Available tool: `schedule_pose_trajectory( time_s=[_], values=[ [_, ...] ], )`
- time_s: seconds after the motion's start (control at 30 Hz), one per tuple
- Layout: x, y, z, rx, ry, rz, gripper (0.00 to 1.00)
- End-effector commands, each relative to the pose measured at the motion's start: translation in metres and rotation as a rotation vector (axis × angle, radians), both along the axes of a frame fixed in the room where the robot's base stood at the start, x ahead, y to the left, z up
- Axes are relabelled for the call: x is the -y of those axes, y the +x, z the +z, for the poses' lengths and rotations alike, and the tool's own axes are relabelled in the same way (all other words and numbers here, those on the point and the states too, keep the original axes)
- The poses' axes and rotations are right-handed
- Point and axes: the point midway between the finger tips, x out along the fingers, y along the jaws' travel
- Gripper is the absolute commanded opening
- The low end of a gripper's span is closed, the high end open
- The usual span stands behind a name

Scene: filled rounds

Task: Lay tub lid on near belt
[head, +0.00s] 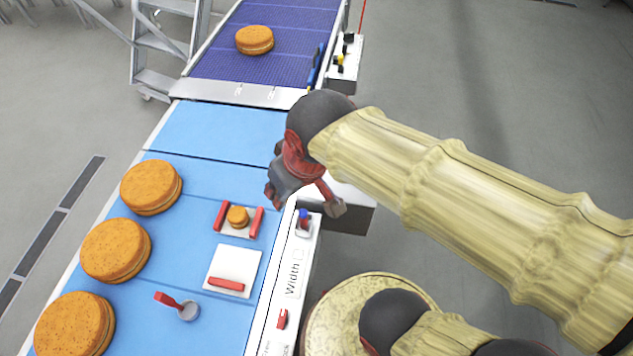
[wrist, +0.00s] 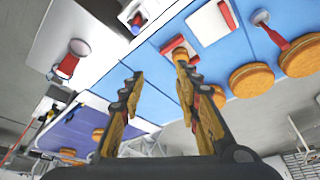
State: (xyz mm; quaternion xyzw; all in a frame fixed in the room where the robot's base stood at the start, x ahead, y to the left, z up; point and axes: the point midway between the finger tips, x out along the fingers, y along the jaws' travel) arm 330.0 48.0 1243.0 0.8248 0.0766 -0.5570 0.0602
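The tub lid, a white square plate (head: 231,265) with a red bar handle, lies on the light blue near belt (head: 215,130); it also shows at the top of the wrist view (wrist: 207,27). Beyond it, apart from it, sits a small tub with red side bars (head: 220,215) and a small orange round (head: 238,217) inside; the tub also shows in the wrist view (wrist: 172,44). My gripper (head: 303,195) hangs by the belt's right edge, beyond and to the right of the tub. In the wrist view my gripper (wrist: 158,75) is open, with nothing between its fingers.
Several large orange rounds (head: 115,250) line the belt's left side. A red-handled scoop (head: 178,305) lies in front of the lid. A purple far belt (head: 290,35) carries another round (head: 254,40). A control panel (head: 295,265) runs along the right edge. Blue belt beyond the tub is clear.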

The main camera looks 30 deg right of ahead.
Motion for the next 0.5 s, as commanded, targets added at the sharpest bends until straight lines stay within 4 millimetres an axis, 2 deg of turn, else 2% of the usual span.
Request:
schedule_pose_trajectory(
  time_s=[0.03,0.1,0.2,0.5],
  values=[
    [0.016,-0.009,0.009,0.035,0.009,-0.058,0.33],
    [0.031,-0.020,0.016,0.066,0.016,-0.117,0.33],
    [0.043,-0.030,0.023,0.096,0.022,-0.171,0.33],
    [0.049,-0.035,0.025,0.109,0.025,-0.196,0.33]
  ],
)
